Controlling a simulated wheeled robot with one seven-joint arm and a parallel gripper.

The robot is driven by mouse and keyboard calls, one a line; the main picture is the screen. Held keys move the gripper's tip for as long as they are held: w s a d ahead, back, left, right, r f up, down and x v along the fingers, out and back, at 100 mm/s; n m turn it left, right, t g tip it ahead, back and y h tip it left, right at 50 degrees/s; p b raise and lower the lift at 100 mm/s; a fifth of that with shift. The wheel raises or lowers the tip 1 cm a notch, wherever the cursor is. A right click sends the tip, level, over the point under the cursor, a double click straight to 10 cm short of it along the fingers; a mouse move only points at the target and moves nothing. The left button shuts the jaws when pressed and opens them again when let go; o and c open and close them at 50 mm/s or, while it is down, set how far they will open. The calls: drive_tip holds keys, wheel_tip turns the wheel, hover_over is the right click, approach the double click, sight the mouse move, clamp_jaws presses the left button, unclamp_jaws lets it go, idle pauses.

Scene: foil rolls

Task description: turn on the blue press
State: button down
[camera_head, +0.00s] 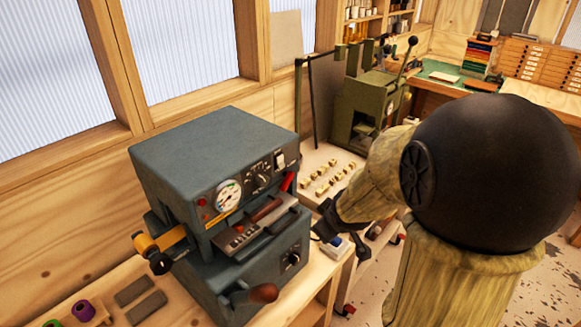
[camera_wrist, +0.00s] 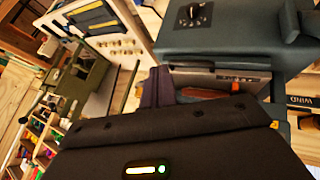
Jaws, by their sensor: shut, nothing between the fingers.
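The blue press (camera_head: 215,150) is a boxy blue-grey machine on the bench at the left. I cannot tell the switch's position. My gripper (camera_head: 326,226) is right of the press, below the switch's level. In the wrist view the press (camera_wrist: 235,42) fills the upper right, and my shut, empty gripper (camera_wrist: 160,88) points toward its side. The switch is not clear there.
A green machine (camera_head: 362,105) with a lever stands behind, past a tray of small pale blocks (camera_head: 328,178). Purple and green foil rolls (camera_head: 83,308) lie front left. A small box (camera_head: 335,246) sits near my gripper.

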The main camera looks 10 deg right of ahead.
sight(283, 167)
drive_tip(key=w+d+r+n+t+y+p, duration=0.1)
drive_tip(key=w+r+n+y, duration=0.6)
drive_tip(key=n, duration=1.1)
drive_tip(key=d+r+t+y, duration=0.1)
drive_tip(key=r+t, duration=0.1)
drive_tip(key=shift+w+n+t+y, duration=0.2)
drive_tip(key=shift+n+t+y, duration=0.1)
drive_tip(key=shift+n+y, duration=0.1)
drive_tip(key=p+x, duration=0.4)
drive_tip(key=x, duration=0.9)
drive_tip(key=shift+w+a+f, duration=0.1)
drive_tip(key=shift+w+a, duration=0.05)
drive_tip(key=shift+w, duration=0.15)
drive_tip(key=shift+w+a+f, duration=0.1)
drive_tip(key=shift+w, duration=0.05)
